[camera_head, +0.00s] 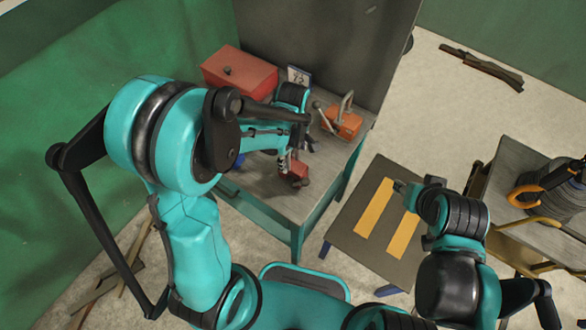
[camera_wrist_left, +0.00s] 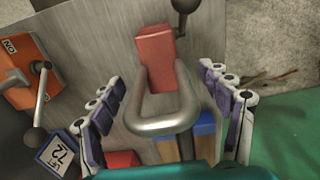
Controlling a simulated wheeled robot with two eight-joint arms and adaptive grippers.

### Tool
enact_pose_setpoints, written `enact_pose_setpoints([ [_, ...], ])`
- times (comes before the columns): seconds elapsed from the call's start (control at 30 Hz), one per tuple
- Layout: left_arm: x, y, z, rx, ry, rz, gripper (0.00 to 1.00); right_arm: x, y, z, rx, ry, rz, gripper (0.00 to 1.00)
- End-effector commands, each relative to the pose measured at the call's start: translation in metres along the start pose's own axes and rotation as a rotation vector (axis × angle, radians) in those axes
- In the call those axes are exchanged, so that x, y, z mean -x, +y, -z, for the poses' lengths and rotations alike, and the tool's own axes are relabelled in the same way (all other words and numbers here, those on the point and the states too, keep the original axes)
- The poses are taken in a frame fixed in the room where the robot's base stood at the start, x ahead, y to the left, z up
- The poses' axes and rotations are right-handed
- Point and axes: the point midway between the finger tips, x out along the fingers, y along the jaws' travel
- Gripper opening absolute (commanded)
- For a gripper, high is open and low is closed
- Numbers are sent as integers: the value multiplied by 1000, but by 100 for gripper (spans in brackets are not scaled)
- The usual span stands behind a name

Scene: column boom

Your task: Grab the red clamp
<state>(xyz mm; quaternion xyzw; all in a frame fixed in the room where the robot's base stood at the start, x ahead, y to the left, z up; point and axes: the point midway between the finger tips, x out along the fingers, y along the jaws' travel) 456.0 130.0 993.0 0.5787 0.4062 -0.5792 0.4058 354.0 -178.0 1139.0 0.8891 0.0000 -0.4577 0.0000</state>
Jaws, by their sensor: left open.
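The red clamp (camera_head: 297,171) lies near the front edge of the grey-topped table (camera_head: 270,190). In the left wrist view it is a red block (camera_wrist_left: 156,55) with a grey metal U-shaped bar and a dark knobbed handle. My left gripper (camera_head: 303,143) is just above it, partly hidden by its own arm. In the left wrist view my left gripper (camera_wrist_left: 160,85) is open, with the clamp's metal bar between its spread fingers. Contact cannot be told. My right gripper (camera_head: 401,187) shows small over the dark stool; its fingers are unclear.
An orange switch box (camera_head: 344,123) with a lever stands right of the left gripper, with a number sign (camera_head: 298,76) and red toolbox (camera_head: 238,74) behind. A blue-and-wood object (camera_wrist_left: 200,130) is near the clamp. A stool (camera_head: 345,218) with yellow strips stands right.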

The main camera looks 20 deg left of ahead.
Motion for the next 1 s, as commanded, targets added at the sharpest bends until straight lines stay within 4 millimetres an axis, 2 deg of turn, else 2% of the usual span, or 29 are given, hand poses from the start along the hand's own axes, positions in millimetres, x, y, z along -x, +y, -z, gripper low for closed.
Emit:
enact_pose_setpoints([
  [0.17, 0, 0, 0, -1, 0, 0, 78, 0, 0, 0, 0, 0, 0, 40],
  [0.47, 0, 0, 0, -1, 0, 0, 1, 0, 0, 0, 0, 0, 0, 40],
  [0.8, 2, 0, 0, -1, 0, 0, 0, 1, 0, 1, 0, 0, 0, 40],
  [1.0, 14, 0, 0, -1, 0, 0, 0, 4, 0, 3, 0, 0, 0, 40],
])
